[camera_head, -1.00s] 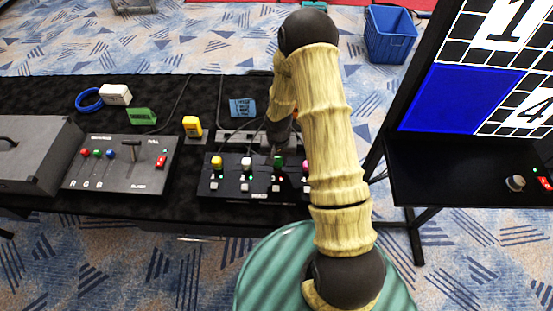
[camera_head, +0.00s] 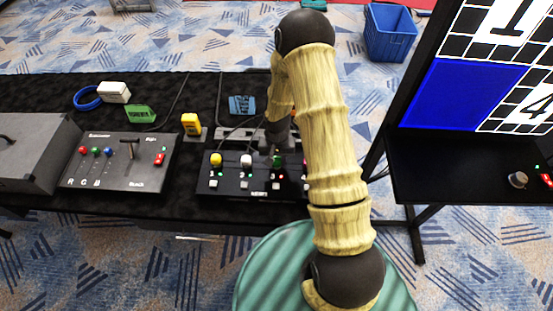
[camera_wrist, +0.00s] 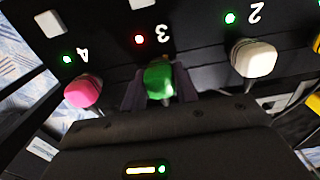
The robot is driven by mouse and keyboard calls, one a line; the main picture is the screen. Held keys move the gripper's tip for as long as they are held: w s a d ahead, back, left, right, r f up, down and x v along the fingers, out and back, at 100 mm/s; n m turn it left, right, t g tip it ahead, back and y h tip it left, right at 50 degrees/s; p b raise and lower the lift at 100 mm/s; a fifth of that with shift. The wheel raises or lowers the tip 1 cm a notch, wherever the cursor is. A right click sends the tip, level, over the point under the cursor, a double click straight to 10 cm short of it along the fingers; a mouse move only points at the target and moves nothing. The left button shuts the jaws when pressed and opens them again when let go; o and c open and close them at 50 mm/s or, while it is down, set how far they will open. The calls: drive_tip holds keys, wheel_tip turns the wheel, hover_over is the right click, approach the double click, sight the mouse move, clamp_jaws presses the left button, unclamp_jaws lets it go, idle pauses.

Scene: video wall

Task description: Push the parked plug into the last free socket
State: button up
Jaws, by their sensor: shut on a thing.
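The green plug (camera_wrist: 159,77) stands at the place marked 3 on the black socket panel (camera_wrist: 200,62). My gripper (camera_wrist: 160,88) has a dark finger on each side of it and is shut on it. The light beside 3 is red; I cannot tell how deep the plug sits. The pink plug (camera_wrist: 83,92) at 4 and the white plug (camera_wrist: 254,58) at 2 stand beside green lights. In the head view, the green plug (camera_head: 277,161) shows below my wrist, and a yellow plug (camera_head: 216,160) stands at 1. My arm partly hides the panel's right end.
A sloped control box (camera_head: 125,177) with knobs and a lever stands left of the panel. A yellow block (camera_head: 191,124), a green card (camera_head: 139,113) and a blue card (camera_head: 242,105) lie behind. Cables run behind the panel. The video wall's black shelf (camera_head: 455,175) is at right.

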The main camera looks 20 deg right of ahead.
drive_tip(key=shift+f, duration=0.3)
drive_tip(key=o, duration=1.6)
drive_tip(key=shift+r, duration=0.1)
drive_tip(key=shift+r+p, duration=2.35)
drive_tip(key=shift+r, duration=1.05)
